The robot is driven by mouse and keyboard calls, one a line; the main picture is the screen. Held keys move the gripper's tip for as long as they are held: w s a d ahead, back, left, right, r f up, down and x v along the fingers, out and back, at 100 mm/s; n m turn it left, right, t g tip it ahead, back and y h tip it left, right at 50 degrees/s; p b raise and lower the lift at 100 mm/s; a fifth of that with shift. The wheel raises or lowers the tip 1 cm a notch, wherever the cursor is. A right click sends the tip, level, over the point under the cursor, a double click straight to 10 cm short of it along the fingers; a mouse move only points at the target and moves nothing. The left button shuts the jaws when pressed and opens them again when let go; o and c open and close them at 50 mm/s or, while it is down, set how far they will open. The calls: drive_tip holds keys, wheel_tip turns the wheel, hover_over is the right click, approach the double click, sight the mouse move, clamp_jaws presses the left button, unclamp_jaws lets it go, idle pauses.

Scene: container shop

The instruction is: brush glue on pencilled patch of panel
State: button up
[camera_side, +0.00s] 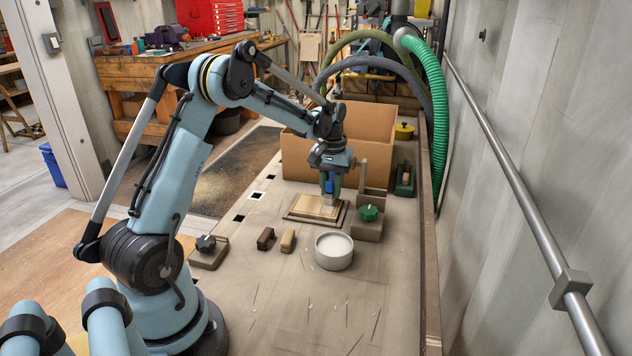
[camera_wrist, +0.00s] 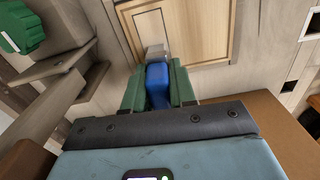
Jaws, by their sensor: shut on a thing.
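My gripper (camera_side: 331,184) points down over the wooden panel (camera_side: 309,206), which lies flat on a darker base on the bench. In the wrist view my gripper (camera_wrist: 159,88) has its green fingers shut on the blue handle of a brush (camera_wrist: 158,77). The brush's grey end (camera_wrist: 154,51) is over the edge part of the panel (camera_wrist: 197,33); I cannot tell whether it touches. A round tub of white glue (camera_side: 334,249) stands in front of the panel.
A large cardboard box (camera_side: 338,140) is behind. Two small blocks, dark (camera_side: 265,238) and tan (camera_side: 287,240), and a black-knobbed clamp (camera_side: 207,247) lie to the left. The front bench is clear.

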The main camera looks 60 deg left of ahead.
drive_tip(key=shift+w+a, duration=0.3)
drive_tip(key=shift+a, duration=0.05)
drive_tip(key=shift+s+d, duration=2.6)
drive_tip(key=shift+d, duration=0.05)
wheel_tip(320, 180, up, 8)
drive_tip(key=shift+a, duration=0.1)
